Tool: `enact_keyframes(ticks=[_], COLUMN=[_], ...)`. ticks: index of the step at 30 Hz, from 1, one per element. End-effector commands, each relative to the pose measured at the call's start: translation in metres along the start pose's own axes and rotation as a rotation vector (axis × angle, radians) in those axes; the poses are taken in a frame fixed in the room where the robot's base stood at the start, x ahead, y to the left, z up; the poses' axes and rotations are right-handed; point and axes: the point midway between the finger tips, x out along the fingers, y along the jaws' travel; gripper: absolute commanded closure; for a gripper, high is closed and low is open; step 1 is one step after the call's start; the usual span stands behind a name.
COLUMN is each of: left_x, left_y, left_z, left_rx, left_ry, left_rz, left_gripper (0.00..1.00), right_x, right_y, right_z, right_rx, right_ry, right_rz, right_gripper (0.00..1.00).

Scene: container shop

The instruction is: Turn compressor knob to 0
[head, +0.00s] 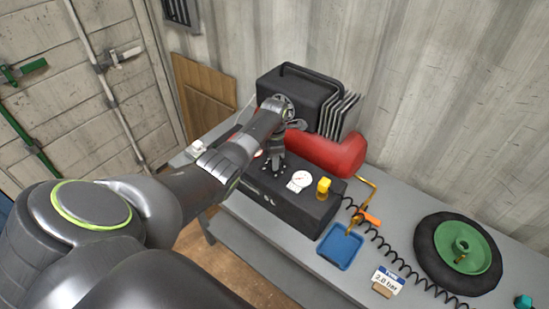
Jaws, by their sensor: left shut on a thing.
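The compressor (301,211) stands on the grey bench, a black box with a red tank (340,157) behind it. A round white gauge (299,180) and a yellow fitting (323,187) sit on its top. My left gripper (277,168) points down onto the compressor top, left of the gauge, among small white dial marks. It is shut on the compressor knob, which the fingers mostly hide. I cannot read the knob's setting. My right gripper is not in view.
On the bench (255,213) lie a blue tray (341,248), an orange-handled air tool (369,217), a coiled black hose (385,247), a "2.0 bar" sign (388,279) and a wheel with a green hub (462,246). A black finned machine (305,95) stands behind.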

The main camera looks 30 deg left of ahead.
Motion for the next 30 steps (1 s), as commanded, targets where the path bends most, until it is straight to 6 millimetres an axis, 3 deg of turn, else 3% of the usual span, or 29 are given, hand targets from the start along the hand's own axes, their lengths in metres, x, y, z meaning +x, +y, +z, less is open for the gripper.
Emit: enact_keyframes(ticks=[8, 9, 13, 23, 30], left_x=[-0.003, -0.003, -0.002, -0.002, -0.022], left_y=[0.003, 0.003, 0.002, 0.001, 0.001], left_z=[0.0, 0.0, 0.0, 0.0, 0.0], left_rx=[-0.002, -0.002, -0.001, 0.0, 0.001], left_ry=[-0.002, -0.002, -0.002, -0.002, -0.004], left_rz=[0.007, 0.007, 0.005, 0.002, 0.004], left_gripper=[0.85, 0.57, 0.41, 0.41, 0.41], right_x=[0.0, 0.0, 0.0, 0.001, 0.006], right_y=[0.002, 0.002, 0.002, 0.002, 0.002], right_z=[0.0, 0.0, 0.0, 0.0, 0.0], right_rx=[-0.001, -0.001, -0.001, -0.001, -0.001], right_ry=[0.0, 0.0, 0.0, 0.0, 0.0], right_rz=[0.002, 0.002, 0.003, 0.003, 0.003], right_gripper=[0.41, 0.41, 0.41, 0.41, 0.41])
